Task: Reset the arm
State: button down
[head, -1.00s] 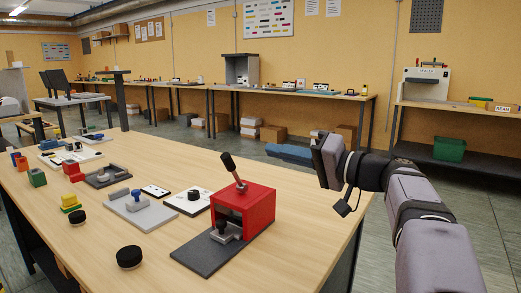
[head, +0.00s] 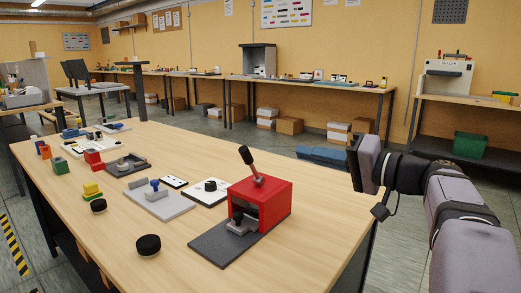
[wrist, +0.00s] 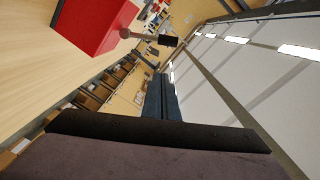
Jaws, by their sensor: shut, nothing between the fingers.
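My arm comes in from the right edge of the head view, and my gripper (head: 364,165) is raised just beyond the right edge of the wooden table (head: 200,262).
On the table are black round pucks (head: 148,245), a grey plate with a blue-handled stamp (head: 155,186), a white card with a black knob (head: 211,186), and coloured blocks (head: 92,190). Benches (head: 300,83) line the back wall.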

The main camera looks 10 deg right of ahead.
jog(key=s+a+f+m+g+h+p, duration=0.1)
jog(key=s+a+f+g+h+p, duration=0.55)
jog(key=p, duration=1.15)
jog(key=s+d+n+g+h+p, duration=0.1)
jog(key=s+n+g+h+p, duration=0.1)
jog(key=s+p, duration=0.7)
jog(key=s+d+n+g+h+p, duration=0.2)
jog(key=s+g+h+p, duration=0.1)
jog(key=s+p, duration=0.7)
jog(key=shift+s+f+g+h, duration=0.15)
jog(key=shift+s+g+h, duration=0.2)
jog(key=shift+s+g, duration=0.3)
